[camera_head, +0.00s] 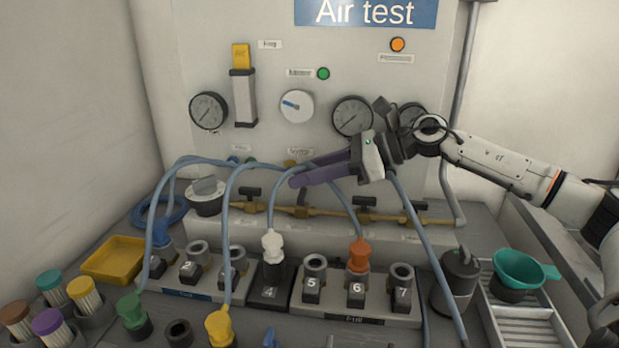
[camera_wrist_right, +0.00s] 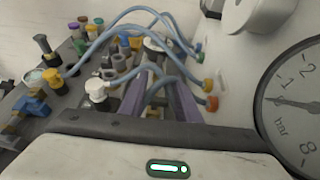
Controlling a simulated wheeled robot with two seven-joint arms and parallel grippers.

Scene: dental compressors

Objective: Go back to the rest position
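My right gripper (camera_head: 298,176) reaches in from the right in the head view, in front of the air test panel (camera_head: 300,140) and above the row of numbered sockets. Its two purple fingers point left. In the right wrist view the fingers (camera_wrist_right: 158,88) stand apart with a gap between them, so it is open. Blue hoses (camera_head: 228,200) pass close to the fingers; I see none clamped. My left gripper is not in view.
Hoses arch from the panel to a white plug (camera_head: 272,247) at socket 4 and an orange plug (camera_head: 358,255) at socket 6. A yellow tray (camera_head: 113,260) lies left, a green funnel (camera_head: 520,268) right. A gauge (camera_wrist_right: 298,103) is close beside the right wrist.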

